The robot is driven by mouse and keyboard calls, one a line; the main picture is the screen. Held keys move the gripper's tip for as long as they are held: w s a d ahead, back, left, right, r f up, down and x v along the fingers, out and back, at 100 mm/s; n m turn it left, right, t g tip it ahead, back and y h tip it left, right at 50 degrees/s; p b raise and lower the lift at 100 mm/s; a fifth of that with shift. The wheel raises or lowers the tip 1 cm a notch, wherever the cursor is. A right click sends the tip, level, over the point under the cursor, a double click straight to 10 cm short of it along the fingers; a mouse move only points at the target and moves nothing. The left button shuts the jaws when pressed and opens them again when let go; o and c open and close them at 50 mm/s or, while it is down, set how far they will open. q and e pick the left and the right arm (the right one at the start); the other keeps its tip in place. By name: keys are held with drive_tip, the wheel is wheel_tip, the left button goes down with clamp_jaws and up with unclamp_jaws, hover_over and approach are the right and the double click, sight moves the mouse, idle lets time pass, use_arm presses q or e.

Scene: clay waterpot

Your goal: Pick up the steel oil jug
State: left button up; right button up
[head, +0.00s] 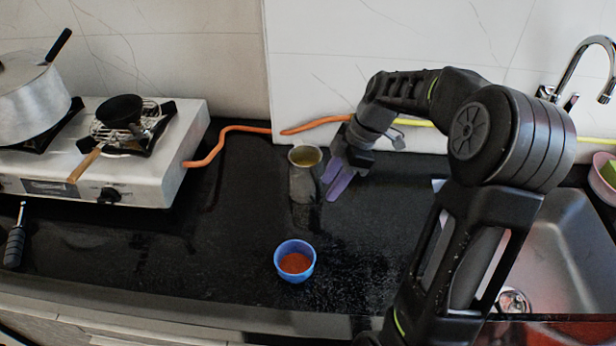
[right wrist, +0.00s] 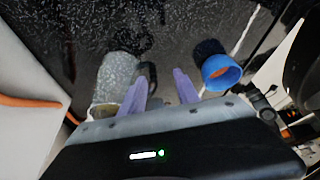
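The steel oil jug (head: 304,182) is a grey, speckled, upright cylinder with yellowish contents showing at its open top. It stands on the black counter left of my right gripper (head: 330,188). In the right wrist view the jug (right wrist: 117,78) is left of the gripper (right wrist: 160,78), with its dark handle (right wrist: 150,72) toward the gap between the purple fingers. The fingers are apart, and nothing is visibly clamped between them. The left finger is very close to the jug; I cannot tell whether it touches. My left gripper is not in view.
A blue cup (head: 295,262) with reddish contents stands in front of the jug. A gas stove (head: 150,185) with a pot (head: 32,98) and small pan (head: 120,108) is at left. An orange hose (head: 232,129) runs behind. A sink (head: 570,262) is at right.

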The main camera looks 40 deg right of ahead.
sight(309, 180)
drive_tip(key=shift+a+f, duration=0.15)
drive_tip(key=shift+f, duration=0.05)
drive_tip(key=p+x, duration=0.1)
drive_tip(key=x, duration=0.3)
drive_tip(key=shift+w+a, duration=0.15)
drive_tip(key=shift+a+f, duration=0.15)
drive_tip(key=shift+f, duration=0.25)
drive_tip(key=shift+c, duration=0.6)
clamp_jaws()
drive_tip(key=shift+r, duration=0.1)
idle(0.8)
